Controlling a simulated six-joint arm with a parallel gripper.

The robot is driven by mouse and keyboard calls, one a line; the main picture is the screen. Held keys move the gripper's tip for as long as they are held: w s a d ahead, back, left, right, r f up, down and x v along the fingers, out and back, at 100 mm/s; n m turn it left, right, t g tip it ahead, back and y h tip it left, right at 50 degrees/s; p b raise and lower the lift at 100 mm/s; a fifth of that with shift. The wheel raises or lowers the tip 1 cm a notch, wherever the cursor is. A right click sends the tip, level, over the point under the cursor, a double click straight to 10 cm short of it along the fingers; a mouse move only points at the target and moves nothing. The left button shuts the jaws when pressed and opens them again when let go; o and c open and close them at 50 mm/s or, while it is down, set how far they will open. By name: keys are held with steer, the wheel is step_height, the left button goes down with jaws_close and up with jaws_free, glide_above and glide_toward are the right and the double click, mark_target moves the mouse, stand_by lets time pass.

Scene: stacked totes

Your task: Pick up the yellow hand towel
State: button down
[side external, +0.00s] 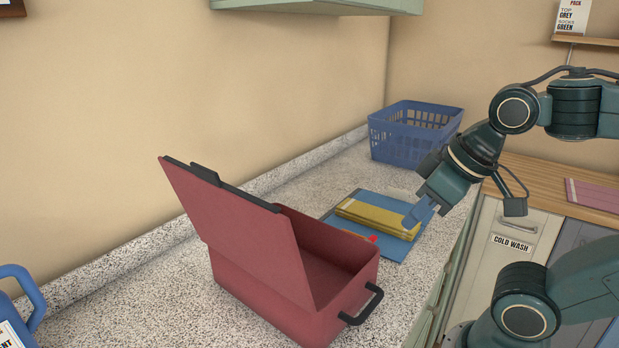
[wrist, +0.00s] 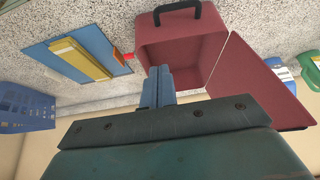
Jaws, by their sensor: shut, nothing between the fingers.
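The folded yellow hand towel (side external: 375,214) lies on a flat blue mat (side external: 385,248) on the speckled counter. In the wrist view the towel (wrist: 80,58) and the mat (wrist: 103,39) are at the upper left. My gripper (side external: 415,216) hangs by the right end of the towel in the side view; its height above the mat is hard to tell. In the wrist view my gripper (wrist: 158,72) has its blue fingers together and empty, with the towel up and left of them. The fingers hide part of the mat's right edge in the side view.
An open red box (side external: 245,288) with its lid (side external: 225,220) raised stands in front of the mat. A small red-orange thing (side external: 372,238) lies by the mat's near edge. A blue basket (side external: 415,131) stands behind. A blue-handled container (side external: 20,285) is at the left edge.

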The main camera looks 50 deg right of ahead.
stand_by(0.3)
steer(key=shift+c, duration=0.6)
jaws_free()
steer(key=w+d+r+g+h, duration=0.1)
steer(key=w+d+r+g, duration=0.15)
steer(key=w+d, duration=0.85)
steer(key=w+d+f+g, duration=0.1)
steer(key=w+d+f, duration=0.1)
steer(key=d, duration=0.3)
steer(key=w+d+f+g, duration=0.1)
steer(key=w+d+f, duration=0.1)
steer(key=d+f, duration=0.2)
steer(key=w+d+f+g+y, duration=0.1)
steer(key=w+d+f, duration=0.2)
steer(key=d, duration=0.5)
steer(key=shift+f, duration=0.2)
